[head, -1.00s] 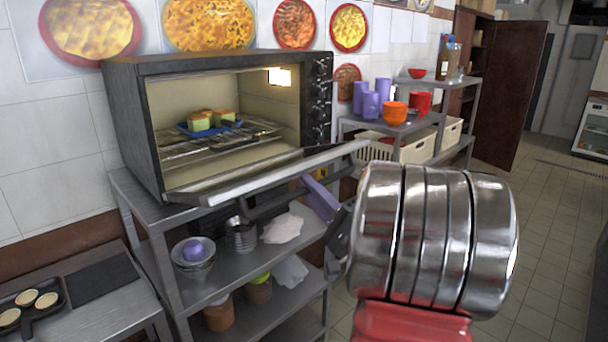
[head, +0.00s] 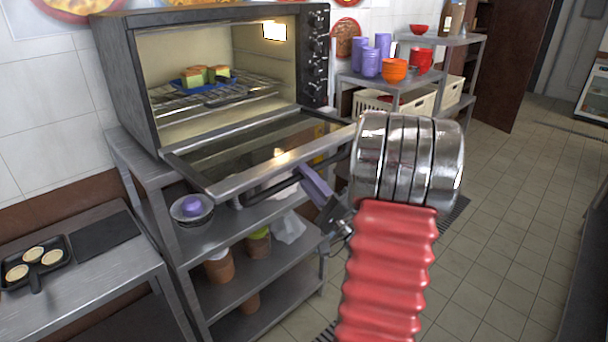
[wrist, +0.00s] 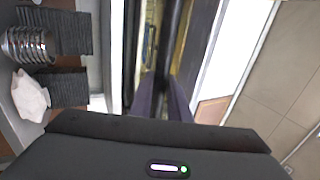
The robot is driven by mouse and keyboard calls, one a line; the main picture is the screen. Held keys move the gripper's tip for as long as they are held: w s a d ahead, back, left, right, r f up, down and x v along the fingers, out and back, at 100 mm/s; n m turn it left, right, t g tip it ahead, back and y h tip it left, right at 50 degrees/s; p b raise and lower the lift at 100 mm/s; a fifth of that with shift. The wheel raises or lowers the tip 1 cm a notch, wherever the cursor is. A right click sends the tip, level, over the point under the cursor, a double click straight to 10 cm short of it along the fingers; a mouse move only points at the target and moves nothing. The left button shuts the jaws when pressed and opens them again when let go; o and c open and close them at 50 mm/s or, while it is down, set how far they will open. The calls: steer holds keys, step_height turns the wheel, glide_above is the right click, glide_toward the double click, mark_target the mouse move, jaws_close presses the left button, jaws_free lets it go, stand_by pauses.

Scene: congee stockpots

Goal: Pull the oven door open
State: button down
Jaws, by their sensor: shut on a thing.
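The oven (head: 118,85) stands on a metal shelf unit, its lit inside exposed. Its glass door (head: 262,152) is folded down on its bottom hinge and lies close to flat, sticking out over the shelf edge. My gripper (head: 308,176) has purple fingers and is at the front edge of the door, towards its right end. In the wrist view the fingers (wrist: 162,92) are shut on the dark handle bar (wrist: 172,40) of the door. The exact contact is partly hidden in the head view.
A blue tray (head: 190,83) with food blocks sits on the rack inside the oven. Bowls, pots and cloths are on the shelves below. A low table (head: 110,265) with a dark pan (head: 35,268) is at left. Tiled floor (head: 510,200) is free at right.

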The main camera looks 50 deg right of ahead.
steer(key=shift+w+a+f, duration=0.2)
steer(key=shift+a+f, duration=0.15)
steer(key=shift+f, duration=0.05)
steer(key=c, duration=2)
jaws_free()
steer(key=shift+c, duration=0.2)
steer(key=o, duration=0.4)
steer(key=shift+d+r, duration=0.1)
steer(key=v, duration=1.3)
steer(key=shift+s, duration=0.4)
